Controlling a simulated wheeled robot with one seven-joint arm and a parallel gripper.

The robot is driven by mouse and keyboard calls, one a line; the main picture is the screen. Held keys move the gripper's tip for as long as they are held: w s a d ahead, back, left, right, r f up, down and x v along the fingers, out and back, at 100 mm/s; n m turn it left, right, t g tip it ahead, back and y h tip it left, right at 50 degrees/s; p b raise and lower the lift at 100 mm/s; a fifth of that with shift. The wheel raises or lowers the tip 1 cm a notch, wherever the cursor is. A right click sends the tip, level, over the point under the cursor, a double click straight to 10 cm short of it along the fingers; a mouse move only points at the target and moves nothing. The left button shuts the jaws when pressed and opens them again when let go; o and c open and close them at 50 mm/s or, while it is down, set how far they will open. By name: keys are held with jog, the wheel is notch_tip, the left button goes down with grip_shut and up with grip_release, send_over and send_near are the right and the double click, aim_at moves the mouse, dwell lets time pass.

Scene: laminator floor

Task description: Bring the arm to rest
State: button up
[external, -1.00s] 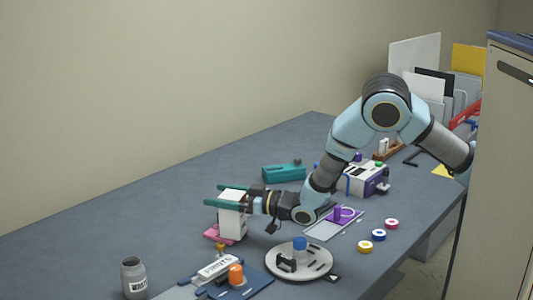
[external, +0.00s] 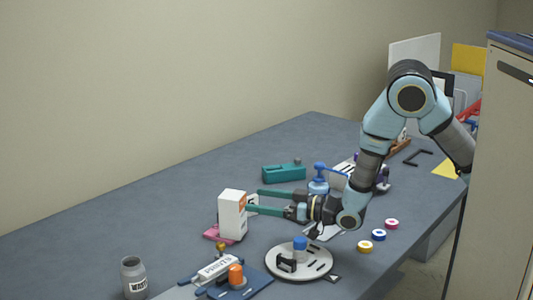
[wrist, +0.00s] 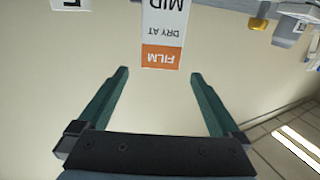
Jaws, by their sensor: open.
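My gripper (external: 254,202) is open and empty, a little to the right of a white box (external: 229,222) with an orange patch. Its two green fingers point left toward the box, with a gap between. The box stands upright at the middle of the blue-grey bench, beside a pink item (external: 213,233). In the wrist view, the box (wrist: 164,22) shows lettering and an orange "FILM" label beyond the open fingertips (wrist: 160,73). My arm reaches over the bench from the right, with the elbow raised.
A white round plate (external: 277,267) with a blue knob lies in front of my gripper. A blue pump bottle (external: 318,186) and a teal device (external: 284,173) stand behind. Small tape rolls (external: 378,234) lie right. A grey jar (external: 133,278) stands front left. The left bench is clear.

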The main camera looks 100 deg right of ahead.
jog(key=shift+s+a, duration=0.2)
jog(key=shift+s, duration=0.25)
jog(key=s+a+g+y+p, duration=0.1)
jog(key=s+g, duration=0.2)
jog(key=s, duration=0.1)
jog(key=s+a+g+y+p, duration=0.1)
jog(key=s+a+g, duration=0.1)
jog(key=s+g, duration=0.1)
jog(key=s+a+f+g+y+p, duration=0.1)
jog(key=s+a+g+y+p, duration=0.1)
jog(key=s, duration=0.3)
jog(key=shift+s+a+m+g, duration=0.15)
jog(key=shift+m+g, duration=0.15)
jog(key=shift+g, duration=0.6)
jog(key=s+a+n+g+y, duration=0.1)
jog(key=s+a, duration=0.3)
jog(key=s+a+f+n+g, duration=0.1)
jog(key=s+a+g, duration=0.1)
jog(key=s, duration=0.3)
jog(key=s+a+f+n+g+y+b, duration=0.1)
jog(key=s+a+g, duration=0.1)
jog(key=s+a, duration=0.3)
jog(key=shift+a+n+y, duration=0.3)
jog(key=shift+n, duration=0.1)
